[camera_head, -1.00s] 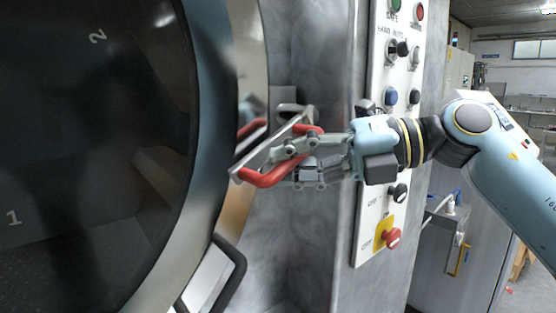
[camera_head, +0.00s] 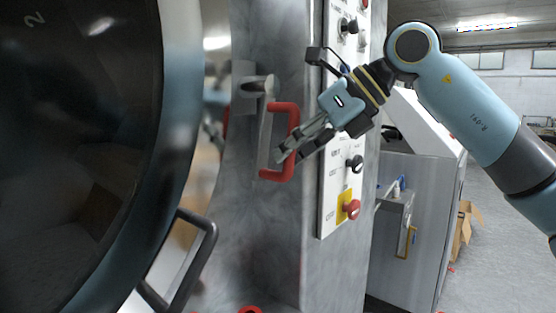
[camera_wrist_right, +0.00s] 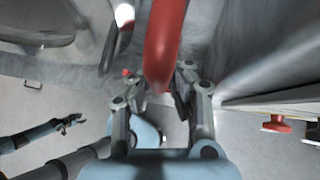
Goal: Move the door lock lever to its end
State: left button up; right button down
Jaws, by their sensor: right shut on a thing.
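The door lock lever (camera_head: 265,125) is a flat metal bar on a pivot on the steel housing, with a red handle (camera_head: 291,120). It hangs almost straight down beside the round door (camera_head: 178,120). My right gripper (camera_head: 286,154) is shut on the lower part of the red handle, coming from the right. In the right wrist view the red handle (camera_wrist_right: 163,45) runs down between the two fingers (camera_wrist_right: 160,88). A dark-jointed arm with a small gripper (camera_wrist_right: 70,122), seemingly my left one, shows at the left there; its jaw opening is too small to judge.
A control panel (camera_head: 335,190) with knobs and a red button (camera_head: 351,208) lies just right of the lever, close behind my right gripper. A dark door handle (camera_head: 190,255) sticks out at the lower left. A grey cabinet (camera_head: 420,200) stands further right.

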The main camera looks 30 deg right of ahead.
jog(key=shift+w+d+f+n+h+b, duration=0.15)
jog(key=shift+d+n+h+b, duration=0.1)
jog(key=shift+d+h, duration=0.2)
jog(key=shift+w+d+n+h+b, duration=0.15)
jog(key=shift+d+h+b, duration=0.1)
jog(key=shift+d+h, duration=0.15)
jog(key=shift+d+t, duration=0.1)
jog(key=shift+t, duration=0.2)
jog(key=c, duration=1.2)
grip_release()
jog(key=shift+d, duration=0.15)
jog(key=shift+c, duration=0.2)
jog(key=v, duration=0.7)
jog(key=shift+r, duration=0.2)
jog(key=shift+s, duration=0.2)
